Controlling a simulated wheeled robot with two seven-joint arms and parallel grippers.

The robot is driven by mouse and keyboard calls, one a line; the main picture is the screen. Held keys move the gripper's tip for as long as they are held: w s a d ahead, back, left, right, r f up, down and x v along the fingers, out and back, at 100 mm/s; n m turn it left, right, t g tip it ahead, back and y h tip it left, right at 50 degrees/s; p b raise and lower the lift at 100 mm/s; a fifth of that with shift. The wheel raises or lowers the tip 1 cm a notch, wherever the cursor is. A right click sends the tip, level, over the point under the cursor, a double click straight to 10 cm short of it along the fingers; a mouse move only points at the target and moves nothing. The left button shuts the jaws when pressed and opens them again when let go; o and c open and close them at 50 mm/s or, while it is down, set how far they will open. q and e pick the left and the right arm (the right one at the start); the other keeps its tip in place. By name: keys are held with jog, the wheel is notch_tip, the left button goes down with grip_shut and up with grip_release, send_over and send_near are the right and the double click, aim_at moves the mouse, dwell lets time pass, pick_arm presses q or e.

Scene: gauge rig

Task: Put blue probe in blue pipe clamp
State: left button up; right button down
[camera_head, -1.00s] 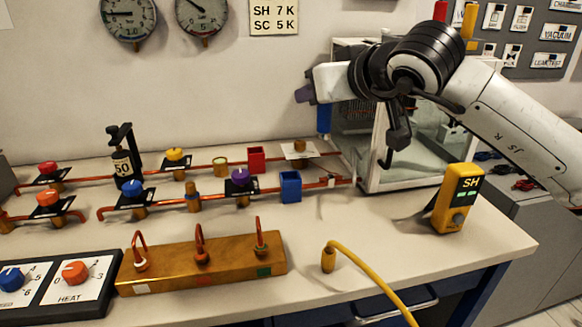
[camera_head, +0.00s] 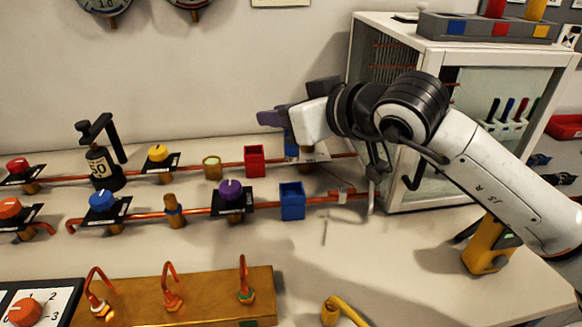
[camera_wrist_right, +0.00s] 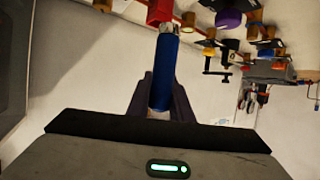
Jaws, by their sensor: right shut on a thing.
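The blue pipe clamp (camera_head: 291,203) is an open-topped blue block on the front copper pipe. My right gripper (camera_head: 272,117) is shut on the blue probe (camera_head: 290,143), above and behind the blue clamp in the head view. Part of the probe is hidden by the gripper and wrist. In the right wrist view the blue probe (camera_wrist_right: 165,65) sticks out from between the fingers of my right gripper (camera_wrist_right: 160,95), its far end close to a red block in the picture. The blue clamp is not clearly seen there. My left gripper is not in view.
A red pipe clamp (camera_head: 254,160) sits on the back pipe beside the gripper. A purple-knobbed valve (camera_head: 232,193) is left of the blue clamp. A glass-fronted cabinet (camera_head: 400,209) stands right, with a probe rack (camera_head: 485,31) on top. A yellow meter (camera_head: 488,248) stands in front.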

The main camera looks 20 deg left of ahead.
notch_tip(320, 180, down, 8)
jog(key=shift+s, duration=0.25)
jog(key=shift+f, duration=0.25)
jog(key=c, duration=1.6)
grip_release()
jog(key=shift+r, duration=0.1)
send_near(289, 159)
jog(key=shift+w+a+f+b, duration=0.4)
jog(key=shift+w+a, duration=0.1)
jog(key=shift+w, duration=0.25)
